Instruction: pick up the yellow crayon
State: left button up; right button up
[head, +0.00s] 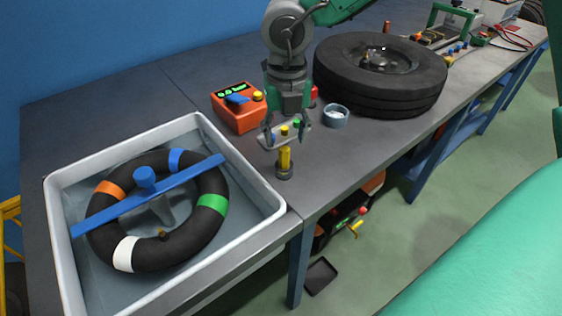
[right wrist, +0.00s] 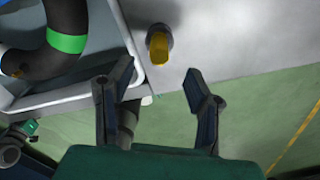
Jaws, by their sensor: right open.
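The yellow crayon (head: 284,158) stands upright in a small dark round holder (head: 284,174) on the grey workbench, just right of the white tub.
A white tub (head: 62,240) holds water and a black ring with coloured bands and a blue bar (head: 110,205). Behind the gripper are an orange box (head: 236,118), a small grey-blue cup (head: 336,122) and a large tyre (head: 345,88). The bench's front edge is close by.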

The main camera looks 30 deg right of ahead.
aim_at(284, 148)
jog(key=shift+f, duration=1.3)
jog(key=f, duration=0.3)
jog(key=f+b, duration=0.1)
jog(key=shift+w+f, duration=0.25)
jog(key=shift+w, duration=0.05)
grip_shut()
